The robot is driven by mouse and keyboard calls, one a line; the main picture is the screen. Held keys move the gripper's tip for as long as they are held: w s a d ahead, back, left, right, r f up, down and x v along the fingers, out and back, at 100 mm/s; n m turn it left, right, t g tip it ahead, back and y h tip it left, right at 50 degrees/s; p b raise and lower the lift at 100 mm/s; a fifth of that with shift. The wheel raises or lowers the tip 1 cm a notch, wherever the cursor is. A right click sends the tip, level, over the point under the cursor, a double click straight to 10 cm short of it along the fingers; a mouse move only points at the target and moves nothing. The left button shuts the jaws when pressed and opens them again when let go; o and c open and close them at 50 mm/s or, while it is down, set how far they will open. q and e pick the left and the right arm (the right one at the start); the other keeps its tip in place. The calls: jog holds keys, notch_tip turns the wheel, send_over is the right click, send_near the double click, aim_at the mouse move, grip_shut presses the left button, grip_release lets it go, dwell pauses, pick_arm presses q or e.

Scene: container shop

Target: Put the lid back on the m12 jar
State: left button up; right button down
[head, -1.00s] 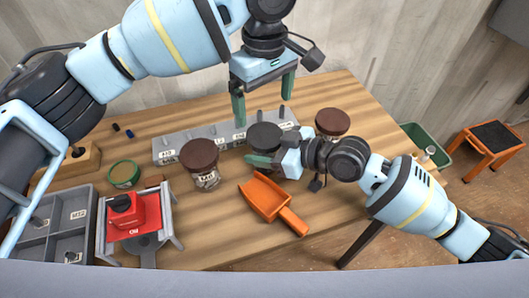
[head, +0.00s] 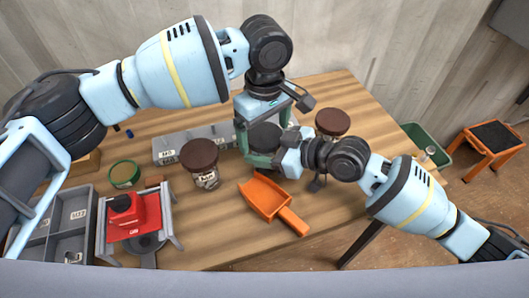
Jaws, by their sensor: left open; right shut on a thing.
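A jar with a round dark grey lid or top (head: 265,137) stands at the back middle of the table; its body is mostly hidden and no label on it is readable. My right gripper (head: 262,160) is shut on this jar at its side, low below the dark top. My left gripper (head: 262,130) is open, pointing down from above, with its fingers on either side of the dark top. I cannot tell whether they touch it, or whether the dark top is seated.
A brown-lidded jar (head: 201,160) stands to the left and another (head: 332,123) to the right. An orange scoop (head: 265,197) lies in front. A grey partitioned bin (head: 170,148) is behind. A green-lidded tin (head: 124,174) and red device (head: 131,213) are at left.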

pick_arm(q)
jog(key=c, duration=1)
jog(key=shift+m, duration=1.7)
jog(key=o, duration=1.1)
jog(key=shift+c, duration=0.2)
jog(key=shift+r, duration=2.3)
